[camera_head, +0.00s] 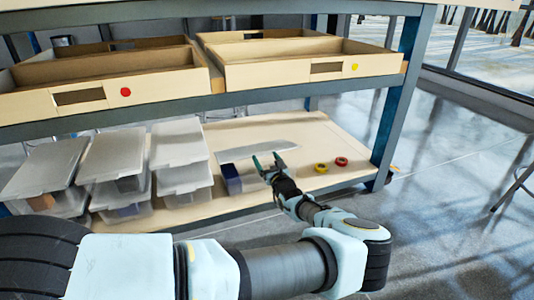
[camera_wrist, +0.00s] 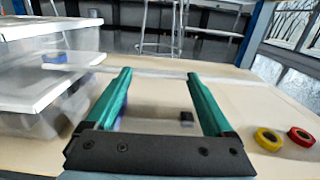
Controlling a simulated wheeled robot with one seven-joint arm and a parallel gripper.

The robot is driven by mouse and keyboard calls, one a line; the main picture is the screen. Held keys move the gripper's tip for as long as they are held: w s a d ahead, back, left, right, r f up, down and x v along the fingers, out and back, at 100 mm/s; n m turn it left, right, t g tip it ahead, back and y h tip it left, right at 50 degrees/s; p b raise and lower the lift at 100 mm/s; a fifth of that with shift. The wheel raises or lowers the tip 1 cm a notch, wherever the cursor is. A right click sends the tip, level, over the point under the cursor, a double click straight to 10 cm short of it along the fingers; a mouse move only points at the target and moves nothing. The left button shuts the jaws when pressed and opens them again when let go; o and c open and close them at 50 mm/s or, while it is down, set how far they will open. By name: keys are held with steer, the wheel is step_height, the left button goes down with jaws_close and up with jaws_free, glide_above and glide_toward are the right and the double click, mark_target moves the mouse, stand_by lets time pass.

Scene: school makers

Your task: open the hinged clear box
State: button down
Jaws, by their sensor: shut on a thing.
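The hinged clear box (camera_head: 285,146) is on the lower shelf, right of the stacked bins, its pale see-through top panel showing behind my fingers. In the wrist view a pale clear edge (camera_wrist: 160,73) runs across at my fingertips. My gripper (camera_head: 267,158) reaches in from the front; its green fingers (camera_wrist: 159,76) stand wide apart and are closed on the clear box, though the contact is hard to see. A dark blue item (camera_head: 232,180) is at the box's left end. The hinge and the lid's exact angle cannot be made out.
Clear lidded bins (camera_head: 180,142) are stacked close on the left. A yellow tape roll (camera_head: 321,168) and a red one (camera_head: 341,162) lie to the right. An upper shelf (camera_head: 270,96) with wooden trays is above. The bare shelf board (camera_head: 310,132) is free behind the rolls.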

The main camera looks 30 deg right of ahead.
steer(key=r+g+p, duration=0.1)
steer(key=r+p, duration=0.1)
steer(key=p, duration=0.1)
steer(key=w+r+p, duration=0.1)
steer(key=r+p, duration=0.1)
steer(key=p, duration=0.1)
steer(key=w+r+g+p, duration=0.1)
steer(key=r+p, duration=0.1)
steer(key=p, duration=0.1)
steer(key=shift+w+d+g, duration=0.15)
steer(key=shift+w+g, duration=0.1)
steer(key=shift+g, duration=0.05)
steer(key=shift+w+r+g+p, duration=0.45)
steer(key=shift+r+p, duration=0.15)
steer(key=shift+p, duration=0.5)
steer(key=shift+w+d+r+p, duration=0.2)
steer(key=shift+w+r+p, duration=0.75)
steer(key=shift+p, duration=0.15)
jaws_free()
steer(key=shift+f, duration=0.1)
steer(key=shift+s, duration=0.1)
steer(key=p+v, duration=0.2)
steer(key=v, duration=0.8)
steer(key=shift+s, duration=0.35)
